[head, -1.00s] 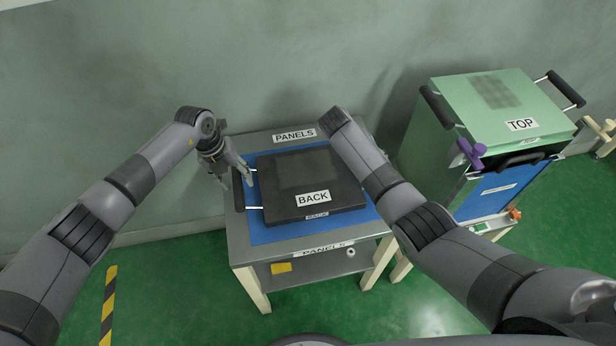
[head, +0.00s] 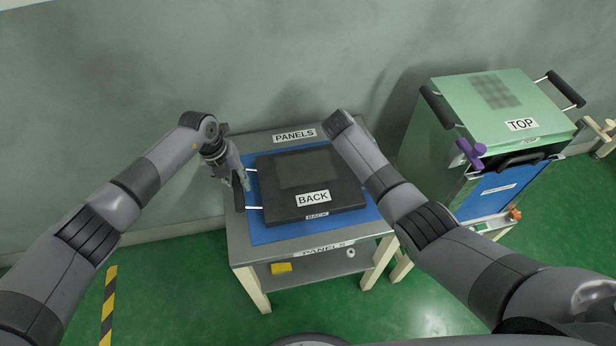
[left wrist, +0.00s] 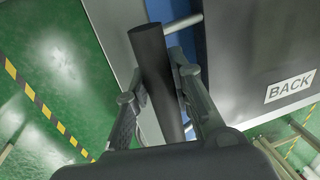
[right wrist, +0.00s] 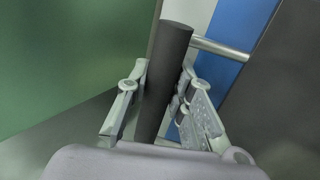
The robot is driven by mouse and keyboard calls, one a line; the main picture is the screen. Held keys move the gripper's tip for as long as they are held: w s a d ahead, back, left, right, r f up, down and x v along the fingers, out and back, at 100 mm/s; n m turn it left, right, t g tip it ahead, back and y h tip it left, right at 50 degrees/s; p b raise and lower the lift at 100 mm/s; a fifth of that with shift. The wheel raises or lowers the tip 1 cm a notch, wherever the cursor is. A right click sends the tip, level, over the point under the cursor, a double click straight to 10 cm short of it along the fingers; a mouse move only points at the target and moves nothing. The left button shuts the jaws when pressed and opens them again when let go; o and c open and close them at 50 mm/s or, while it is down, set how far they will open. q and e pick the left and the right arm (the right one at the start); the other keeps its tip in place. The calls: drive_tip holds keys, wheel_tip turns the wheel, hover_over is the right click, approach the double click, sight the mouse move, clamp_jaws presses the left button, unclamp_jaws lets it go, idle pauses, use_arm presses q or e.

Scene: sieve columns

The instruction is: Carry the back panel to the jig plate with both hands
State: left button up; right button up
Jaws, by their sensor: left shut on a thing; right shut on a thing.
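The back panel (head: 345,192) is a dark slab labelled BACK, lying flat on the blue mat of the panels table. Its left bar handle (head: 239,201) sticks out over the table's left side. My left gripper (head: 241,184) is shut on this handle; the left wrist view shows its fingers on both sides of the dark bar (left wrist: 153,65). My right gripper is hidden behind my arm in the head view. In the right wrist view my right gripper (right wrist: 158,98) is shut on a dark bar handle (right wrist: 170,48). I cannot make out the jig plate.
The grey panels table (head: 238,240) has a lower shelf with a yellow item (head: 281,267). Green floor is open left of the table; a wall stands behind.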

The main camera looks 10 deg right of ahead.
use_arm(q)
clamp_jaws()
use_arm(e)
clamp_jaws()
use_arm(q)
drive_tip(key=shift+w+r, duration=0.1)
drive_tip(key=shift+r, duration=0.15)
use_arm(e)
drive_tip(key=shift+r, duration=0.25)
